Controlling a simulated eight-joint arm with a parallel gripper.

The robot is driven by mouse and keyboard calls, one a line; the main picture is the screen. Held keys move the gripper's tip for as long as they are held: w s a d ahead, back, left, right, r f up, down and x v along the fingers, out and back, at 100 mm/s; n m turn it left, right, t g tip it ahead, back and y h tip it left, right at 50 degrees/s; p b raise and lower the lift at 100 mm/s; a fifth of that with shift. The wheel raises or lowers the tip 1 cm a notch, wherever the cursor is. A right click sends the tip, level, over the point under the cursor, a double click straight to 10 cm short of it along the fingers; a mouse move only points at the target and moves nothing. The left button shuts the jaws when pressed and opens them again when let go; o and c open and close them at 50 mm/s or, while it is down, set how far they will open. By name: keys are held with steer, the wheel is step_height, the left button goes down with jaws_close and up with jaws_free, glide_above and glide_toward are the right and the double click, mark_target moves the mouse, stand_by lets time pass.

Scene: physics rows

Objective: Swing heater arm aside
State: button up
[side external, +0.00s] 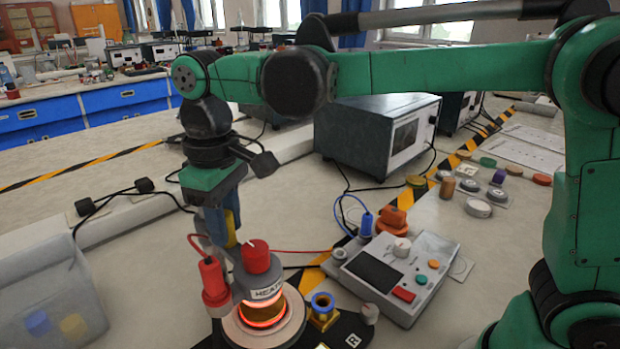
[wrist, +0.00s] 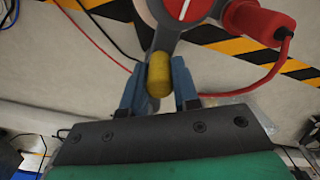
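The heater (side external: 262,290) stands at the bottom middle of the side view, with a red knob (side external: 256,257) on its labelled arm and a glowing orange ring below. The heater arm's grey head with its red top also shows at the top of the wrist view (wrist: 182,10). A yellow handle (wrist: 160,75) sticks out from it towards me. My gripper (wrist: 160,85) points down at the heater's left side in the side view (side external: 226,225). Its two blue fingers lie against both sides of the handle. The handle's far end is partly hidden.
A red plug (side external: 213,280) with a red cable stands close beside the gripper. A control box (side external: 395,275) is to the right of the heater. A clear bin (side external: 45,300) is at the left. A large instrument (side external: 375,135) stands behind.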

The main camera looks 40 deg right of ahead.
jaws_close()
stand_by(1.0)
steer(key=shift+a+m, duration=0.2)
steer(key=shift+m, duration=0.2)
steer(key=w+a+m, duration=0.4)
steer(key=a+m, duration=0.1)
steer(key=m, duration=0.8)
steer(key=shift+m, duration=0.4)
stand_by(1.0)
steer(key=shift+w+m, duration=0.2)
steer(key=shift+m, duration=0.1)
stand_by(0.4)
steer(key=o, duration=0.7)
jaws_free()
